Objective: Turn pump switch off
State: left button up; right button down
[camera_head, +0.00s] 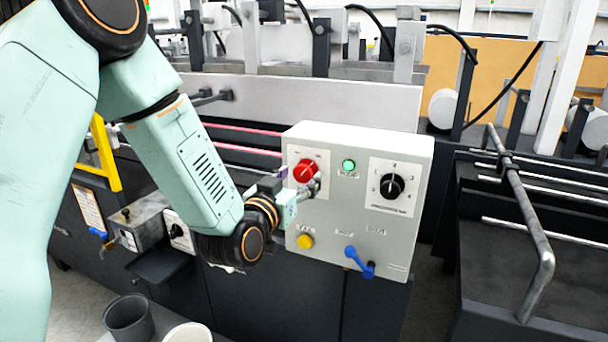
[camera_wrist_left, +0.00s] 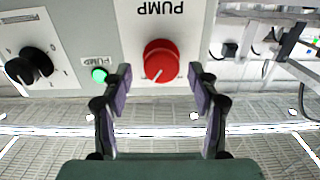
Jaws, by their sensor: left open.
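The pump switch (camera_head: 305,170) is a round red knob with a white pointer line on a white plate, at the upper left of the grey control box (camera_head: 400,235). In the left wrist view the red knob (camera_wrist_left: 160,62) sits below the upside-down label PUMP, its pointer slanting down and left. My left gripper (camera_head: 300,188) is in front of the knob in the head view. In the left wrist view its two purple-padded fingers (camera_wrist_left: 160,92) are spread apart on either side of the knob, with a gap to each side. Contact is not visible. My right gripper is not in view.
A lit green lamp (camera_head: 348,165) and a black rotary knob (camera_head: 392,186) are right of the pump switch. A yellow button (camera_head: 305,241) and a blue lever (camera_head: 359,262) are lower on the box. Two cups, grey (camera_head: 129,318) and white (camera_head: 188,333), stand below my arm.

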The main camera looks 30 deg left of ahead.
pick_arm(q)
jog(key=shift+w+a+f, duration=0.1)
jog(key=shift+w+a, duration=0.05)
jog(key=shift+w, duration=0.45)
jog(key=shift+w+a, duration=0.1)
jog(key=shift+a, duration=0.05)
jog(key=shift+s+r, duration=0.25)
jog(key=shift+d+r, duration=0.1)
jog(key=shift+d, duration=0.1)
jog(key=shift+w+d, duration=0.1)
jog(key=shift+w+f, duration=0.3)
jog(key=shift+w, duration=0.05)
jog(key=c, duration=0.3)
jog(key=shift+a, duration=0.2)
jog(key=shift+c, duration=1)
jog(key=shift+s+r, duration=0.1)
jog(key=shift+s, duration=0.1)
jog(key=shift+c, duration=1.4)
jog(key=shift+d, duration=0.15)
jog(key=shift+c, duration=1.8)
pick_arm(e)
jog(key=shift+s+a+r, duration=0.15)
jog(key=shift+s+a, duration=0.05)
